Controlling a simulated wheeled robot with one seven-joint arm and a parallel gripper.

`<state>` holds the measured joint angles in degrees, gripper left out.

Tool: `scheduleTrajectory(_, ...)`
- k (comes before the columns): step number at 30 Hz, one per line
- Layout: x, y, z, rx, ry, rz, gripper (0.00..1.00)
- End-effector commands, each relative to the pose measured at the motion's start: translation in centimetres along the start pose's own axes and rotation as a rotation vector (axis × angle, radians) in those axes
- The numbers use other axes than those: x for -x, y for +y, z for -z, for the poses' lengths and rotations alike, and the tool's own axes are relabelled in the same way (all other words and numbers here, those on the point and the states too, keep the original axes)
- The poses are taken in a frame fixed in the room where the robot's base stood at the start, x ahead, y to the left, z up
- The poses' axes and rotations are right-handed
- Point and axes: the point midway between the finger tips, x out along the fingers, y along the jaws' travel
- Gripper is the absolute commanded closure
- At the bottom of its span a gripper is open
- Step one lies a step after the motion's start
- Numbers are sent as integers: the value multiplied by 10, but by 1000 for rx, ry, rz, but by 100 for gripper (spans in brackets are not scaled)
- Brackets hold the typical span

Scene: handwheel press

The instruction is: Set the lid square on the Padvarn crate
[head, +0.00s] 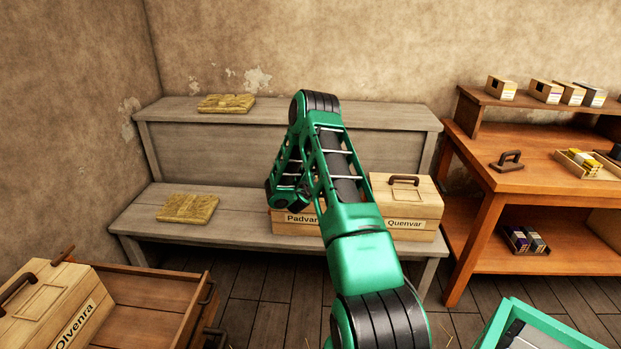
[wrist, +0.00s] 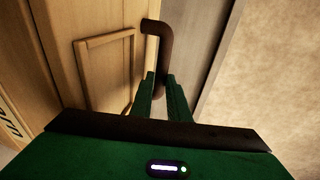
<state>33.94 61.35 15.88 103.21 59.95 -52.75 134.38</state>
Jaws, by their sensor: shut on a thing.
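The Padvarn crate (head: 290,228) stands on the lower step of the grey bench. It is pale wood with a black name label, and my arm covers much of it and its top. In the wrist view my gripper (wrist: 162,84) is shut on a dark brown bar handle (wrist: 157,45). The handle belongs to a pale wooden lid (wrist: 108,70) with a raised rectangular frame. Part of a label shows at that view's left edge. In the head view my gripper and this lid are hidden behind my arm, so I cannot tell whether the lid sits square or touches the crate.
The lidded Quenvar crate (head: 410,225) stands close to the right on the bench step (head: 140,220). Straw-coloured slabs lie on the step (head: 187,208) and upper shelf (head: 226,103). The Olvenra crate (head: 50,300) is front left. An orange workbench (head: 540,175) stands right.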

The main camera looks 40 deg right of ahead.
Motion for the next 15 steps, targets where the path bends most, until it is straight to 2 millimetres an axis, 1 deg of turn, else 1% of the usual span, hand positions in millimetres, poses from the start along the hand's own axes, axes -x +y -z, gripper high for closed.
scheduleTrajectory(2, 0, -1, 0, 0, 0, 3, 100)
scheduleTrajectory(3, 0, -1, 0, 0, 0, 3, 80)
scheduleTrajectory(5, 0, -1, 0, 0, 0, 3, 66)
scheduleTrajectory(6, 0, -1, 0, -1, 0, 2, 63)
scheduleTrajectory(15, 2, 1, 0, 0, 0, -2, 63)
